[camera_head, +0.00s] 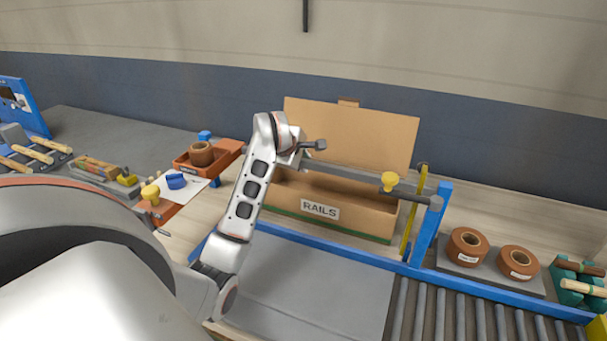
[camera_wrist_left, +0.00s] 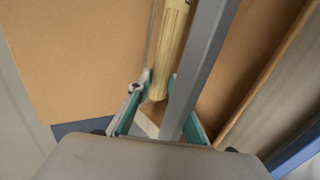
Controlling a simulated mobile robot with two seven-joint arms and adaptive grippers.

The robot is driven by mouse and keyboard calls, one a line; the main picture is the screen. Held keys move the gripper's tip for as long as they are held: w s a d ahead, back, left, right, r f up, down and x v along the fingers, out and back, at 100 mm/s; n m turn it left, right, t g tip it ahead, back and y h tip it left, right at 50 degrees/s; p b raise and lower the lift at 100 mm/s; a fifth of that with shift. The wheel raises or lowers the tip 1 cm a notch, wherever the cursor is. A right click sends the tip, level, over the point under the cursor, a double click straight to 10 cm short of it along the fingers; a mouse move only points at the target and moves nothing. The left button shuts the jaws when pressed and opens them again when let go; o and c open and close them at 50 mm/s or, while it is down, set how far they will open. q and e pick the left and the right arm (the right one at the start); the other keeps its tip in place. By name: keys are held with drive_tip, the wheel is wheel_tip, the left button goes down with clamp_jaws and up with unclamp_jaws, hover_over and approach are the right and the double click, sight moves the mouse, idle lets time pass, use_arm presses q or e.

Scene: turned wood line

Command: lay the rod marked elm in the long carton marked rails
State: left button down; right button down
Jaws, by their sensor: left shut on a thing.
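The long carton marked rails (camera_head: 345,219) stands open behind the blue conveyor edge, its back flap raised. My left arm reaches over the left end of the carton; its fingers cannot be made out in the head view. In the left wrist view, the teal fingers of my left gripper (camera_wrist_left: 158,84) are shut on a pale wooden rod (camera_wrist_left: 172,45), near the rod's end. The rod points away from the wrist, with carton-brown surfaces on both sides. No mark on it is readable, so I cannot tell whether it is elm. My right gripper is out of view.
Brown tape rolls (camera_head: 467,246) stand at right. A rack of rods (camera_head: 32,152) lies far left.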

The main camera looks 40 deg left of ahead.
use_arm(q)
drive_tip(key=shift+f, duration=2)
drive_tip(key=shift+f+b, duration=0.5)
drive_tip(key=shift+f, duration=0.1)
drive_tip(key=c, duration=1.8)
unclamp_jaws()
